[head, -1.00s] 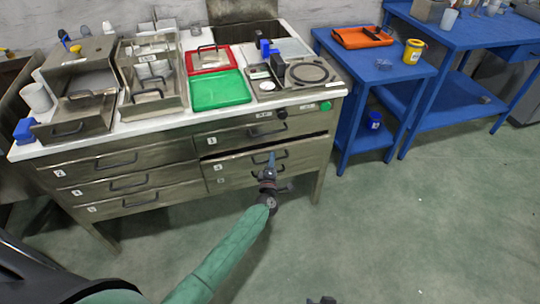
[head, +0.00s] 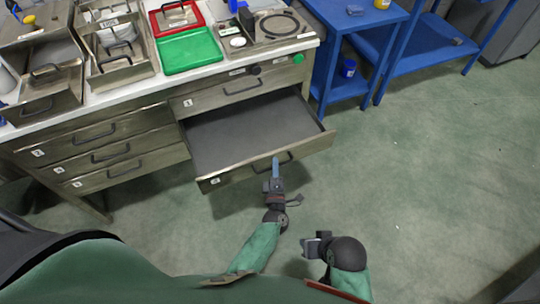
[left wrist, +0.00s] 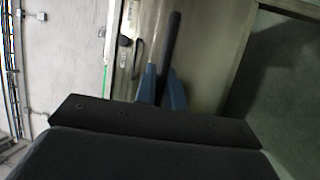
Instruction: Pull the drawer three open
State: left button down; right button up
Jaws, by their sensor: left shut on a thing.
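A wide drawer (head: 245,128) in the right column of the steel bench, under the top drawer, stands far out with an empty grey floor. Its number tag is too small to read surely. My left gripper (head: 276,168) is at the front panel and shut on the drawer's dark bar handle (head: 258,168). In the left wrist view the blue fingers (left wrist: 161,88) stand either side of the dark handle bar (left wrist: 173,40). My right gripper (head: 317,244) hangs over the floor at the bottom, away from the drawer; its finger gap is unclear.
The top right drawer (head: 215,97) and the left column drawers (head: 120,150) are closed. A green tray (head: 190,50) and metal bins stand on the bench top. Blue tables (head: 350,45) stand to the right. The green floor before the drawer is clear.

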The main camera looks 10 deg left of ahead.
pick_arm(q)
jog(key=shift+s+d, duration=0.2)
jog(key=shift+s, duration=0.1)
jog(key=c, duration=1.8)
grip_release()
jog(key=shift+f, duration=0.1)
